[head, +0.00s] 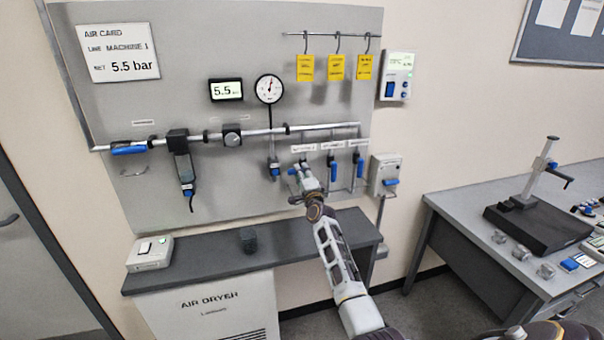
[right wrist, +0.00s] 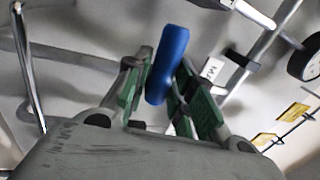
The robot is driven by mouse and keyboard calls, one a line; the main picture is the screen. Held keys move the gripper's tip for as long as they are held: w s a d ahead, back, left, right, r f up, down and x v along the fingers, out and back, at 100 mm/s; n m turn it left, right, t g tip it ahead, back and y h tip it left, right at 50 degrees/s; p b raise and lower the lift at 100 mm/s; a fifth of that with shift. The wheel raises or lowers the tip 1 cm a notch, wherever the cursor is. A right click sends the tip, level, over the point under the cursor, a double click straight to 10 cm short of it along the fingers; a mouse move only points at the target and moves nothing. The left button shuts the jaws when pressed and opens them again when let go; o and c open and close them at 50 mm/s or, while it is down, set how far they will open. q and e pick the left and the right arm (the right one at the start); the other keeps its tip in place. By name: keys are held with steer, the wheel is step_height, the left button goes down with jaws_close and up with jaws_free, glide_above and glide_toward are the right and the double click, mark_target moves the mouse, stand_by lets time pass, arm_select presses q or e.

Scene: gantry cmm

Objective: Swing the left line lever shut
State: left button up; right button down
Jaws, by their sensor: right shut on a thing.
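The left line lever is blue and shows in the right wrist view (right wrist: 168,62) between the green finger pads. My right gripper (head: 303,172) is at the leftmost of three small drop lines on the panel and is shut on this lever; it also shows in the right wrist view (right wrist: 172,85). In the head view the gripper hides most of the lever and its valve. The middle line lever (head: 333,171) and the right line lever (head: 360,168) are blue and hang down. My left gripper is not in view.
A round gauge (head: 269,89) and a display reading 5.5 (head: 226,90) are above the pipe. Yellow tags (head: 336,67) hang on hooks above the lines. A grey box with a blue handle (head: 386,175) is to the right. The dryer top (head: 205,264) below is mostly clear.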

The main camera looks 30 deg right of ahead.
steer(key=shift+r+m, duration=0.3)
steer(key=shift+m, duration=0.2)
steer(key=c, duration=1.3)
jaws_free()
steer(key=shift+s+f, duration=0.1)
steer(key=shift+f, duration=0.1)
steer(key=shift+v, duration=5.9)
